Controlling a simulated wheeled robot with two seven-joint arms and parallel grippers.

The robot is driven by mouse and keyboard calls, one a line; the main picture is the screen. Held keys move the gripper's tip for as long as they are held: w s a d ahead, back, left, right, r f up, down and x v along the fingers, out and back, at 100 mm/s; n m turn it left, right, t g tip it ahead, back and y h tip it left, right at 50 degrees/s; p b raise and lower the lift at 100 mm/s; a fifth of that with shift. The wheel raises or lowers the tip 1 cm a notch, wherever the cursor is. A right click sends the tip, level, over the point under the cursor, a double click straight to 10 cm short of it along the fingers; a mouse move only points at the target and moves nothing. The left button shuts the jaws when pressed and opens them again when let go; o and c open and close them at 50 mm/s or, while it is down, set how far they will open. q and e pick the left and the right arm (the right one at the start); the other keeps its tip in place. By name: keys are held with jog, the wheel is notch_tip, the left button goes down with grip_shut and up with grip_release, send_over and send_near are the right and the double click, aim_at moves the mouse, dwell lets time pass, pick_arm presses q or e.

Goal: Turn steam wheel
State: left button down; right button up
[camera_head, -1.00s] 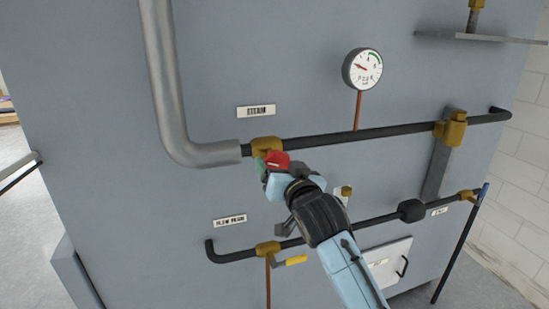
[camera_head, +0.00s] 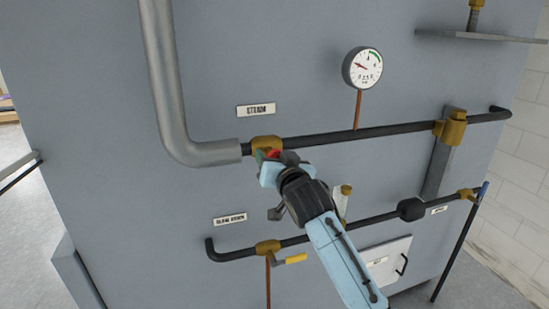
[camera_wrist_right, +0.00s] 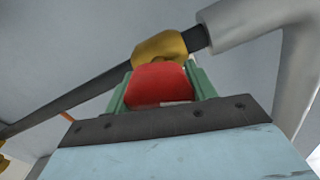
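The steam wheel is a red handwheel (camera_head: 273,154) on a brass valve (camera_head: 264,143) in the upper pipe, below the STEAM label. My right gripper (camera_head: 270,157) reaches it from below right, and its own body hides much of the wheel in the head view. In the right wrist view the red wheel (camera_wrist_right: 159,86) fills the space between the green fingers of my right gripper (camera_wrist_right: 160,90). One finger lies along each side, and the fingers look closed on it. The brass valve body (camera_wrist_right: 160,47) shows just beyond. My left gripper is not in view.
A thick grey pipe (camera_head: 168,90) comes down to the valve from the left. A pressure gauge (camera_head: 362,68) stands above the upper pipe. The panel left of the thick pipe is clear.

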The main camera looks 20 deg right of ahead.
jog(key=shift+c, duration=1)
jog(key=n+p, duration=0.3)
jog(key=shift+r, duration=0.15)
jog(key=n+p, duration=0.3)
jog(key=n, duration=0.2)
jog(key=shift+n+p, duration=0.3)
jog(key=shift+p, duration=0.1)
jog(key=n+p, duration=0.2)
jog(key=n, duration=0.3)
jog(key=shift+a+n+p, duration=0.1)
jog(key=shift+n+p, duration=0.2)
jog(key=shift+p, duration=0.1)
jog(key=n+p, duration=0.2)
jog(key=n, duration=0.3)
jog(key=shift+f+n, duration=0.2)
jog(key=shift+n, duration=0.1)
